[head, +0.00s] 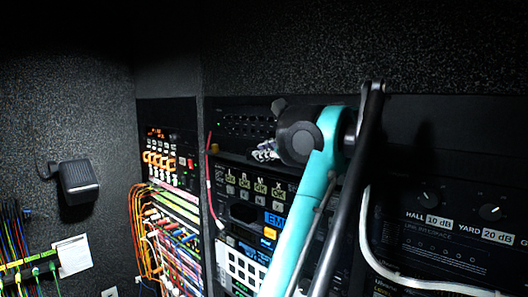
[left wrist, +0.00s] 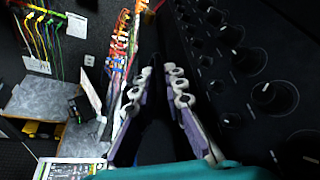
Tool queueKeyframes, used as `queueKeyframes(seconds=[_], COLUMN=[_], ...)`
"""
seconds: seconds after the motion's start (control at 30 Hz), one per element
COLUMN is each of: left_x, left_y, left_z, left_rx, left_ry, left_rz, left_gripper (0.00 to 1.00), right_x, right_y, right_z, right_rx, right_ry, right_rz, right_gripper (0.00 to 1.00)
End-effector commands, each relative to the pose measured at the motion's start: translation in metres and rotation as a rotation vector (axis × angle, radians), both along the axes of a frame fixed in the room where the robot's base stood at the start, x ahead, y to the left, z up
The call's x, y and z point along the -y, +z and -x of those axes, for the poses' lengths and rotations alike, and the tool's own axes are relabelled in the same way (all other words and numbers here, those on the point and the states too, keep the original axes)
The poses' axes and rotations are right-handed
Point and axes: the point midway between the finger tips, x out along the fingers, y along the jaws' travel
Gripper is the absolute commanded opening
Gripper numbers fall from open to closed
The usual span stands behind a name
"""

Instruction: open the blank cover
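No part is clearly marked as the blank cover. A plain dark panel (head: 435,122) without controls shows at the upper right of the rack in the head view, and I cannot tell if it is the cover. My left gripper (head: 264,152) is small and partly hidden by my teal arm, in front of the rack below a dark unit with rows of small knobs. In the left wrist view, the two fingers of my left gripper (left wrist: 159,73) stand apart with nothing visible between them. My right gripper is in neither view.
A black panel with knobs (left wrist: 235,60) runs close along the gripper's right side in the left wrist view. Labelled units (head: 430,235), a pale cable (head: 367,245) and orange cables (head: 138,235) are on the racks. A black box (head: 79,180) is on the left wall.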

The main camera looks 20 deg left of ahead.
Motion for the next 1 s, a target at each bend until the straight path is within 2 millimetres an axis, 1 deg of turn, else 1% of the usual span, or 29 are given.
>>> queueKeyframes(seconds=[0.3, 0.37, 0.47, 0.63, 0.8, 1.0], left_x=[0.001, 0.004, 0.014, 0.045, 0.083, 0.119], left_y=[0.0, 0.001, 0.004, 0.014, 0.014, 0.014], left_z=[0.001, 0.002, 0.007, 0.026, 0.052, 0.076], left_rx=[0.0, 0.0, 0.0, 0.0, -0.001, 0.0], left_ry=[0.0, -0.001, -0.003, -0.005, -0.007, -0.005], left_rz=[0.0, 0.0, 0.0, -0.001, -0.001, -0.001], left_gripper=[0.17, 0.17, 0.17, 0.17, 0.17, 0.17], right_x=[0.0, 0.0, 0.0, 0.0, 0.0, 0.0], right_y=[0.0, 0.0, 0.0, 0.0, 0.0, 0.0], right_z=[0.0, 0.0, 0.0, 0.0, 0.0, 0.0], right_rx=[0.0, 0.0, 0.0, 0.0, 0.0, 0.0], right_ry=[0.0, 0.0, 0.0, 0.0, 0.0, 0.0], right_rz=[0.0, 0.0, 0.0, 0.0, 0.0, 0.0], right_gripper=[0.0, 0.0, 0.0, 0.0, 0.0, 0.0])
